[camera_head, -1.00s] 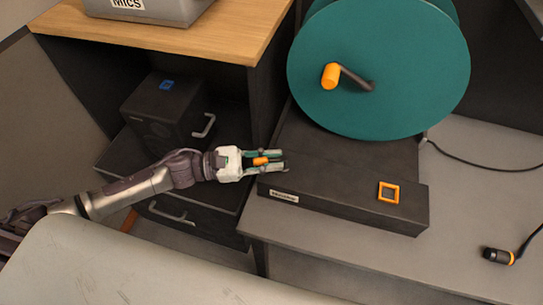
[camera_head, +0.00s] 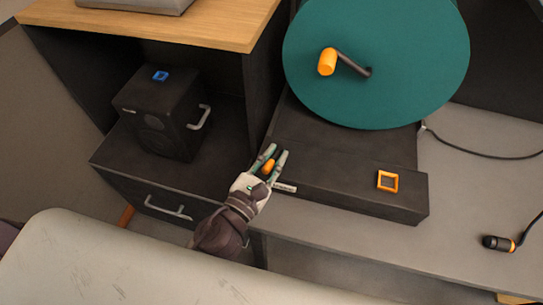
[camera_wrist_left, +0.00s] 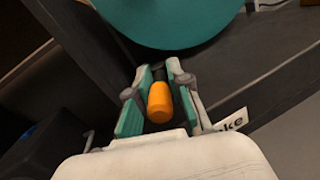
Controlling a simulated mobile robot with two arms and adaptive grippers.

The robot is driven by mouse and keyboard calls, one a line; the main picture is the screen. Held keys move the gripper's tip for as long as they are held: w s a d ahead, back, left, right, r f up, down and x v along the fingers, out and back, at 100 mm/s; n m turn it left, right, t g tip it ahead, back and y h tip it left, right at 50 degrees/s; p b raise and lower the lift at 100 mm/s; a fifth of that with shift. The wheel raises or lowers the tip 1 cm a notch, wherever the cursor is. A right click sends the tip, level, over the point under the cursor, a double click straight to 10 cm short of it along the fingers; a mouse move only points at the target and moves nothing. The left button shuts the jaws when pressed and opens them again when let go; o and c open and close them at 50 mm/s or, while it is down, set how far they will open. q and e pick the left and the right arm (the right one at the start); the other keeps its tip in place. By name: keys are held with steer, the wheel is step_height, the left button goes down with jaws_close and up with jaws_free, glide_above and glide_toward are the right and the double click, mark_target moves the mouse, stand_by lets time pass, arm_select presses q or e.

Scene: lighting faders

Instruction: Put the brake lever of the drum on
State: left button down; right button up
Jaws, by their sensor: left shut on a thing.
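The brake lever's orange grip (camera_head: 268,167) is at the left front corner of the black drum base (camera_head: 340,180). My left gripper (camera_head: 272,154) is shut on it, with one finger on each side. In the left wrist view the orange grip (camera_wrist_left: 159,102) sits between the two teal fingers (camera_wrist_left: 158,75). The lever's shaft is mostly hidden by the fingers. A white label (camera_wrist_left: 232,121) ending in "ke" is just right of the fingers. The teal drum (camera_head: 375,60) with its orange-handled crank (camera_head: 327,62) stands above the base. My right gripper is not in view.
A black speaker (camera_head: 160,115) stands on a dark drawer cabinet (camera_head: 130,180) to the left. An orange square frame (camera_head: 388,181) is on the base's right part. A microphone-like black and orange item (camera_head: 497,243) lies on the grey table (camera_head: 460,190), which is otherwise largely clear.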

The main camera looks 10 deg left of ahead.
arm_select(q)
steer(key=shift+d+n+t+y+b, duration=0.15)
steer(key=shift+n+y+b, duration=0.1)
steer(key=shift+n+y, duration=0.6)
steer(key=shift+d+n+t+y+b, duration=0.15)
steer(key=shift+n+y, duration=0.3)
steer(key=shift+y, duration=1)
steer(key=c, duration=1.1)
jaws_free()
steer(key=shift+s, duration=0.1)
steer(key=s, duration=1.1)
steer(key=shift+s, duration=0.4)
steer(key=shift+a, duration=0.1)
